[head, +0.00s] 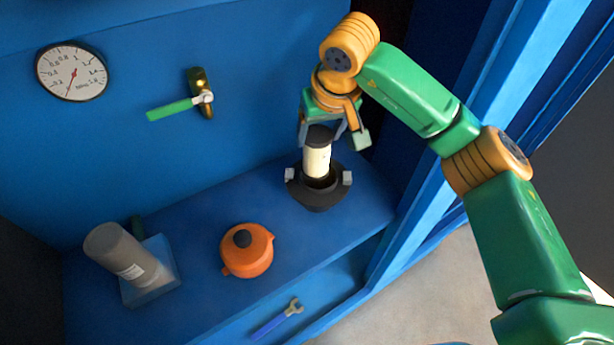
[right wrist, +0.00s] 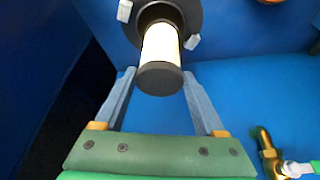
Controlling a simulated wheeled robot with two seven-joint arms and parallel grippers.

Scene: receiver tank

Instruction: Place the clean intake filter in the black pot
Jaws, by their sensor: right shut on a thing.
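The intake filter (head: 317,161) is a cream cylinder with dark end caps. It stands about upright, its lower end inside the mouth of the black pot (head: 318,200), which has two light grey side handles and sits at the right of the blue shelf. My right gripper (head: 321,138) is above the pot, shut on the filter at its upper dark cap. The right wrist view also shows the filter (right wrist: 160,45) between my fingers, with the black pot (right wrist: 190,15) behind it. Whether the filter touches the pot's bottom is hidden. My left gripper is not in view.
An orange pot (head: 247,262) with a black knob stands mid-shelf. A grey labelled cylinder (head: 122,250) leans over a bluish tray (head: 150,290) at left. A wrench (head: 278,318) lies lower in front. A gauge (head: 71,71) and green-handled valve (head: 180,107) are on the back wall.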

